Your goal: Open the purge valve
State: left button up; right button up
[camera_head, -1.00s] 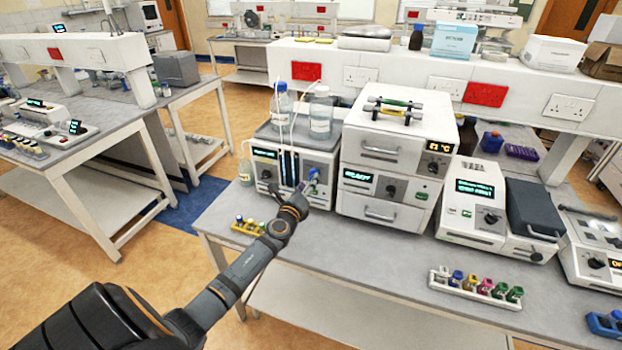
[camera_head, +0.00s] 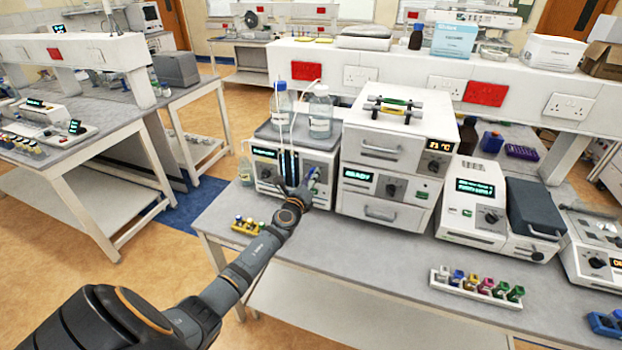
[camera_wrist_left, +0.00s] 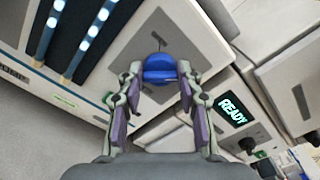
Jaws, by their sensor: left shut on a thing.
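The purge valve shows as a blue knob (camera_wrist_left: 160,69) on the white front panel of the pump unit (camera_head: 265,172). In the head view the knob is mostly hidden by my gripper. My left gripper (camera_head: 308,183) is at the right side of that panel. In the left wrist view its two fingers (camera_wrist_left: 160,80) stand on either side of the knob and are shut on it. My right gripper is not in view.
Two capped bottles (camera_head: 320,112) with tubing stand on top of the pump unit. A stacked oven unit (camera_head: 385,150) reading READY stands close on the right. A yellow vial rack (camera_head: 246,227) lies at the front left. The bench front (camera_head: 370,262) is mostly clear.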

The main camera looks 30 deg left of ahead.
pick_arm(q)
jog(key=shift+f+n+b, duration=0.2)
jog(key=shift+n+b, duration=2.3)
jog(key=shift+n, duration=1.95)
jog(key=shift+f+n+b, duration=0.2)
jog(key=shift+n+b, duration=2.25)
jog(key=shift+n, duration=2)
jog(key=o, duration=1.2)
jog(key=shift+r, duration=0.15)
jog(key=shift+s, duration=0.1)
